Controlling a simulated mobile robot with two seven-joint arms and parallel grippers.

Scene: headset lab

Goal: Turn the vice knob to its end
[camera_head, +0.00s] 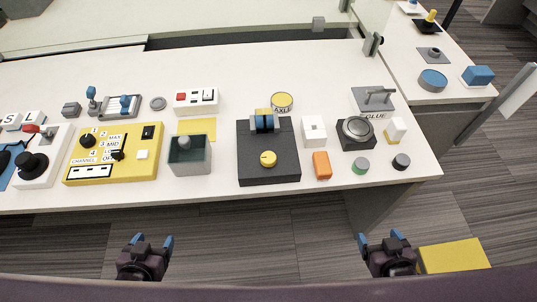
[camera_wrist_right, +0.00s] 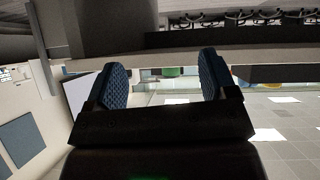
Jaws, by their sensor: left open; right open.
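The likely vice is a dark square block (camera_head: 255,173) near the table's front edge, with a blue and yellow piece (camera_head: 264,121) at its back. A round yellow knob (camera_head: 268,158) sits on its top, toward the front. My left gripper (camera_head: 153,240) is open and empty, in front of the table and left of the block. My right gripper (camera_head: 384,238) is open and empty, in front of the table and right of the block. Its blue fingertips also show in the right wrist view (camera_wrist_right: 165,82), with nothing between them. Both grippers are well apart from the knob.
A grey open box (camera_head: 190,166) stands left of the block, beside a yellow control panel (camera_head: 88,172). An orange block (camera_head: 321,165), a white switch (camera_head: 313,129) and a dark round dial (camera_head: 356,128) stand right of it. The white table's front edge (camera_head: 225,198) lies between grippers and block.

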